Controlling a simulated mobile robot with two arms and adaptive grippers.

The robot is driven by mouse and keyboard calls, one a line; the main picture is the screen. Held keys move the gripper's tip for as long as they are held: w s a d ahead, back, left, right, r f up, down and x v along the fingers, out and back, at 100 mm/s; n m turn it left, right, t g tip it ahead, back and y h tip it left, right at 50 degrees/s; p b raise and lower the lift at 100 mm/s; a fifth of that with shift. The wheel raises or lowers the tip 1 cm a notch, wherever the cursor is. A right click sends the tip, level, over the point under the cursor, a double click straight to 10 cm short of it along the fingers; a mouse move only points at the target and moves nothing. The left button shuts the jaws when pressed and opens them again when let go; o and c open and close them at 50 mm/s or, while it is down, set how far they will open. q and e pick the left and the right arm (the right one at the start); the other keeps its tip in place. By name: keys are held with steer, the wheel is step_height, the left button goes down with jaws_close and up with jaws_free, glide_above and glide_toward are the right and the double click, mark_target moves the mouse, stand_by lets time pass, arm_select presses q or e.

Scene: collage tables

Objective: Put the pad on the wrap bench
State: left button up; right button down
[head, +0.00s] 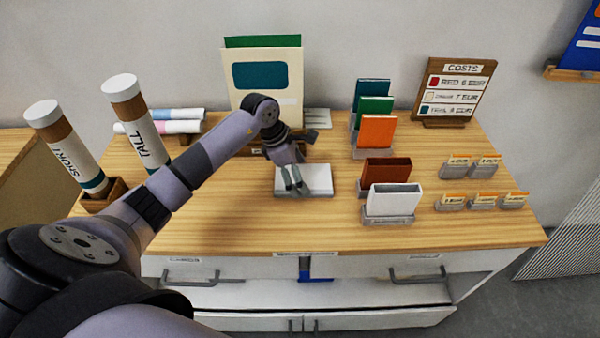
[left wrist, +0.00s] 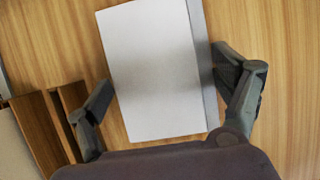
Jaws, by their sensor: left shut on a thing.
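The pad (head: 316,181) is a white flat rectangle with a grey strip along one edge. It lies flat on, or just over, the wooden worktop, near the middle; I cannot tell which. In the left wrist view the pad (left wrist: 155,70) fills the space between the two fingers. My left gripper (head: 293,188) reaches down over it and is shut on it, one finger at each long side; the fingers also show in the left wrist view (left wrist: 162,75). My right gripper is not in view. No label in view names the wrap bench.
Behind the gripper stands a cream folder (head: 287,100). Tubes marked SHORT (head: 62,150) and TALL (head: 138,130) stand left. Coloured cards in holders, an orange one (head: 377,131) and a white one (head: 394,199), stand right. A COSTS board (head: 456,90) is behind. The worktop's front strip (head: 240,230) is clear.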

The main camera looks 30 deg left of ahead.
arm_select(q)
steer(key=o, duration=1.1)
steer(key=shift+r, duration=0.15)
steer(key=b+v, duration=0.2)
steer(key=v, duration=0.9)
steer(key=shift+s+a+r, duration=0.1)
steer(key=shift+a+r, duration=0.05)
steer(key=shift+r, duration=0.2)
